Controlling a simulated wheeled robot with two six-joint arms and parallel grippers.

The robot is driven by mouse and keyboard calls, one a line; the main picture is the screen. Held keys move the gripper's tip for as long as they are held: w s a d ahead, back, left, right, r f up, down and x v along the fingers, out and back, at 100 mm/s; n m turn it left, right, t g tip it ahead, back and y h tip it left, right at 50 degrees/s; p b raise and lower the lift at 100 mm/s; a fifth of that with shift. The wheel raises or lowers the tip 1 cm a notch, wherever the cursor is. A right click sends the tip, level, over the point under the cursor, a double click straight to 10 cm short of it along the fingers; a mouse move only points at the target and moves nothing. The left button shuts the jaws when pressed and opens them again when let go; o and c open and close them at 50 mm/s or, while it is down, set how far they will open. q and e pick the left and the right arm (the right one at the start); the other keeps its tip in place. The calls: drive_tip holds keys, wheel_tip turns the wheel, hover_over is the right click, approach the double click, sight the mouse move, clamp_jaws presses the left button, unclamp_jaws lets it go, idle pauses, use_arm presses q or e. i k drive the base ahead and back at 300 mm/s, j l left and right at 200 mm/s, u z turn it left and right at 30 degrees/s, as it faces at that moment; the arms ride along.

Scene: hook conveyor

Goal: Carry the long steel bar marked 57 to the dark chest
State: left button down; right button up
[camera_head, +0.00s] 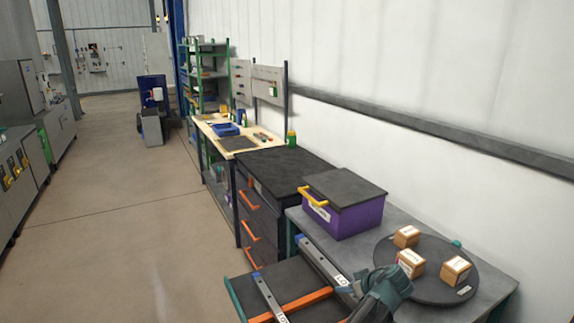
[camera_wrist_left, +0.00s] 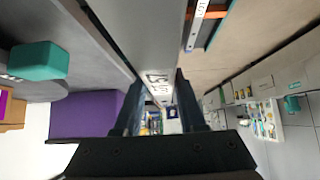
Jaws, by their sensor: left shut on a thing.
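The long steel bar marked 57 (camera_head: 320,262) lies across the gap between the grey table and a dark rack at the bottom of the head view. Its 57 label shows in the left wrist view (camera_wrist_left: 157,84). My left gripper (camera_head: 356,289) is shut on the bar near its labelled end; in the left wrist view the fingers (camera_wrist_left: 161,98) stand on either side of it. The dark chest (camera_head: 286,162), with a flat black top and orange drawer handles, stands beyond the grey table. My right gripper is not in view.
A second labelled bar (camera_head: 268,297) lies on the dark rack (camera_head: 250,285) with orange strips. A purple box (camera_head: 345,214) with a dark lid sits on the grey table (camera_head: 305,222), near a round black plate (camera_head: 440,292) carrying small boxes. The floor at left is clear.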

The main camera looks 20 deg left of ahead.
sight(279, 166)
drive_tip(key=i+j, duration=0.3)
drive_tip(key=j, duration=0.2)
drive_tip(key=i+j, duration=0.25)
drive_tip(key=j, duration=0.3)
drive_tip(key=i+j, duration=0.3)
drive_tip(key=j, duration=0.2)
drive_tip(key=i+j, duration=0.3)
drive_tip(key=j, duration=0.25)
drive_tip(key=i+j, duration=0.25)
drive_tip(key=j, duration=0.25)
drive_tip(key=i+j, duration=0.3)
drive_tip(key=j, duration=0.25)
drive_tip(key=i+j, duration=0.25)
drive_tip(key=j, duration=0.25)
drive_tip(key=i+j, duration=0.3)
drive_tip(key=j, duration=0.25)
drive_tip(key=z, duration=1.2)
drive_tip(key=j, duration=0.45)
drive_tip(key=i+j, duration=0.15)
drive_tip(key=j, duration=0.35)
